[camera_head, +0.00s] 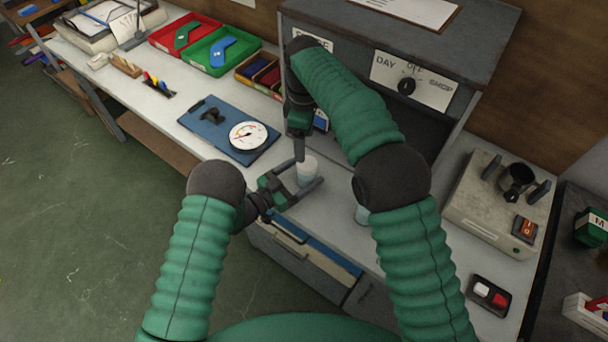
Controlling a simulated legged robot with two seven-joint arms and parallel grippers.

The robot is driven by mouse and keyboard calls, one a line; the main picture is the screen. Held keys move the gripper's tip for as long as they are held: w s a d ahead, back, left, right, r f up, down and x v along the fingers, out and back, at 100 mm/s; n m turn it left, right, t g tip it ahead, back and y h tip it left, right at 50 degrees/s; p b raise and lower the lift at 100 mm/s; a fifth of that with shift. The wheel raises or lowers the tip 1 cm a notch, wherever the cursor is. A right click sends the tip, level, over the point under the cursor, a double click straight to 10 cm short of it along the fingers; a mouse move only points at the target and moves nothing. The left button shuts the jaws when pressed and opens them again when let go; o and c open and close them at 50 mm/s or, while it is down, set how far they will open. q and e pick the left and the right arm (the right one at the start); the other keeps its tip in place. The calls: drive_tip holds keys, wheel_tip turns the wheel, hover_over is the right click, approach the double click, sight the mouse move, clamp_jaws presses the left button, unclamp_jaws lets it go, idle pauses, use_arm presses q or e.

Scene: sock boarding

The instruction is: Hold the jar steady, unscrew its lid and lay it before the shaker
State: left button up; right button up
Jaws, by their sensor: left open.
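A small pale jar (307,173) with a whitish top stands on the bench, below the dark cabinet's front. My left gripper (300,184) is open, its fingers reaching around the jar's lower part; I cannot tell whether they touch it. My right arm arches over from the right, and its gripper (299,150) points down at the jar's top left edge. Its fingers overlap in this view, so their opening is unclear. A beige machine with a black cup-like holder on top, apparently the shaker (482,208), stands at the right.
Another pale glass object (362,214) is mostly hidden behind my right arm. A blue board (205,125) with a round dial lies left of the jar. Red (166,39) and green (216,66) trays stand behind. A two-button box (490,295) sits at the front right.

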use_arm(q)
drive_tip(key=shift+d, duration=0.4)
drive_tip(key=shift+c, duration=0.9)
use_arm(e)
drive_tip(key=shift+d, duration=0.4)
use_arm(q)
drive_tip(key=shift+d, duration=0.2)
drive_tip(key=c, duration=0.5)
use_arm(e)
drive_tip(key=shift+d, duration=0.3)
use_arm(q)
drive_tip(key=shift+a, duration=0.4)
clamp_jaws()
use_arm(e)
drive_tip(key=shift+a, duration=0.5)
use_arm(q)
drive_tip(key=shift+d, duration=0.1)
use_arm(e)
drive_tip(key=shift+d, duration=0.15)
